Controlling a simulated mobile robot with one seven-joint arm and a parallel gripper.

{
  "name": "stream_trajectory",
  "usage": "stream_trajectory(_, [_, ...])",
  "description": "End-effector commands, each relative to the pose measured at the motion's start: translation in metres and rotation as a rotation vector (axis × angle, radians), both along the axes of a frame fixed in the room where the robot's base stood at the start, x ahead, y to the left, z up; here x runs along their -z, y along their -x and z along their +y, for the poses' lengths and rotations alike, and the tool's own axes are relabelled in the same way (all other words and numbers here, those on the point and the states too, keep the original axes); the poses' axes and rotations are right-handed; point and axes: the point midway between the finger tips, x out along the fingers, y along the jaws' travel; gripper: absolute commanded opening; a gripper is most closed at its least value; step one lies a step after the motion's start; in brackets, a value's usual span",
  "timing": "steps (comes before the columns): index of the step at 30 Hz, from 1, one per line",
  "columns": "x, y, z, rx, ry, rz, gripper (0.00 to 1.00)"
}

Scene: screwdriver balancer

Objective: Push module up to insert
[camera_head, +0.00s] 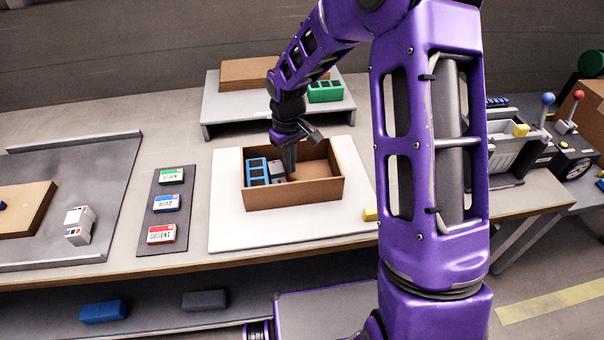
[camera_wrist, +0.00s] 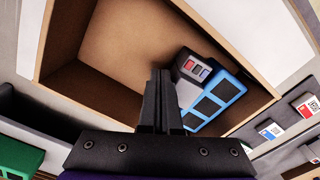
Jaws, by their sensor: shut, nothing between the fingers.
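A grey module (camera_head: 277,170) with red and blue marks on its top lies in the open brown box (camera_head: 310,198), beside a blue tray-like holder (camera_head: 257,171) with dark openings. In the wrist view the grey module (camera_wrist: 191,68) touches or nearly touches the blue holder (camera_wrist: 215,102) near one wall of the box. My gripper (camera_head: 290,176) reaches down into the box, shut and empty, just right of the grey module. In the wrist view its fingers (camera_wrist: 161,75) are together beside the module; whether they touch it I cannot tell. The fingers hide part of the module.
The box stands on a white board (camera_head: 228,225). Labelled blocks in green, blue and red lie on a dark strip (camera_head: 152,222) to the left. Behind, a raised shelf (camera_head: 225,105) carries a green holder (camera_head: 325,92). The right part of the box is empty.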

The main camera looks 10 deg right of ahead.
Motion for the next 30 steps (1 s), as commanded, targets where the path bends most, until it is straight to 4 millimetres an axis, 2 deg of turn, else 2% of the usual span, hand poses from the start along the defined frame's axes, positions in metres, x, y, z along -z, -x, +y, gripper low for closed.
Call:
stream_trajectory(11, [-0.005,0.000,-0.011,0.000,0.000,0.000,0.00])
stream_trajectory(27, [-0.068,0.000,-0.012,0.001,0.000,0.000,0.00])
stream_trajectory(30, [-0.072,0.000,-0.012,0.001,0.000,0.000,0.00])
